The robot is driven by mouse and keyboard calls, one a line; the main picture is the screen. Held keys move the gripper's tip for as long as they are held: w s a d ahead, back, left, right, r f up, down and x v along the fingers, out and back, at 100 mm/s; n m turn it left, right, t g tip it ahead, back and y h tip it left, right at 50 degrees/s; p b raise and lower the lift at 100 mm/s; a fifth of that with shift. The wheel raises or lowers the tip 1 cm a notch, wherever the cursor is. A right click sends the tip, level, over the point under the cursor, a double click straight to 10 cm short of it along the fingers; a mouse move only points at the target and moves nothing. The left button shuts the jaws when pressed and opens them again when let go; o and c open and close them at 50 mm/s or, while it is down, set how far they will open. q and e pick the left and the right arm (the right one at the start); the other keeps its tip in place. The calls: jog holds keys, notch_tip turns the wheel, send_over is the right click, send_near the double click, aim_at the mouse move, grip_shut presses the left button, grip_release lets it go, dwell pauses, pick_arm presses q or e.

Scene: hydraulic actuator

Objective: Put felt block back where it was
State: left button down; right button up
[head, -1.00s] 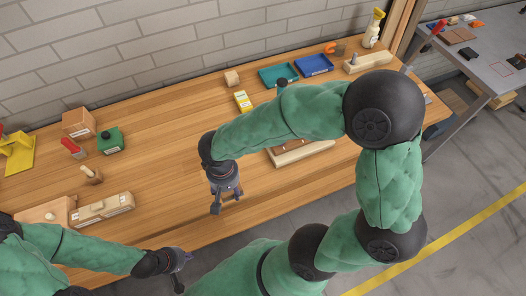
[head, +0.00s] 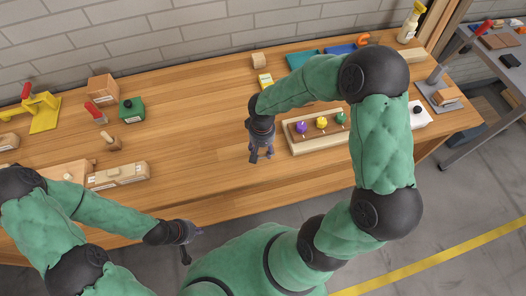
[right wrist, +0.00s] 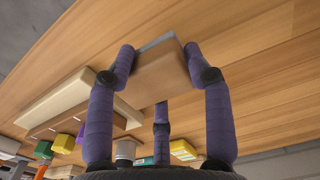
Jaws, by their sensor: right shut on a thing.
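My right gripper (head: 262,156) is above the wooden bench, just left of the rack with coloured knobs. In the right wrist view, its fingers (right wrist: 155,75) are shut on a tan-brown block with a grey strip along one edge, which looks like the felt block (right wrist: 158,76). The block is tilted in that view, with bare bench behind it. In the head view the block is mostly hidden by the fingers. My left gripper (head: 190,241) is at the front edge of the bench, with fingers apart and nothing seen between them.
The rack (head: 318,137) holds purple, yellow and green knobs. A yellow box (head: 265,80), a small wooden block (head: 259,60), a teal tray (head: 302,58) and a blue tray (head: 340,51) lie behind. A green box (head: 132,109) stands left. The bench (head: 195,135) is clear mid-left.

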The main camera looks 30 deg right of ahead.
aim_at(263, 151)
jog(key=shift+w+d+f, duration=0.15)
jog(key=shift+d+f, duration=0.15)
jog(key=shift+f, duration=0.15)
jog(key=shift+w+f+b, duration=0.15)
jog(key=shift+f+b, duration=0.2)
jog(key=shift+f, duration=1.25)
jog(key=shift+f, duration=0.1)
jog(key=shift+f, duration=0.1)
jog(key=o, duration=1)
jog(key=shift+c, duration=0.2)
jog(key=shift+r, duration=0.45)
notch_tip(263, 151, up, 12)
jog(key=shift+d+f+p, duration=0.1)
jog(key=shift+f+p, duration=0.15)
jog(key=shift+p, duration=0.8)
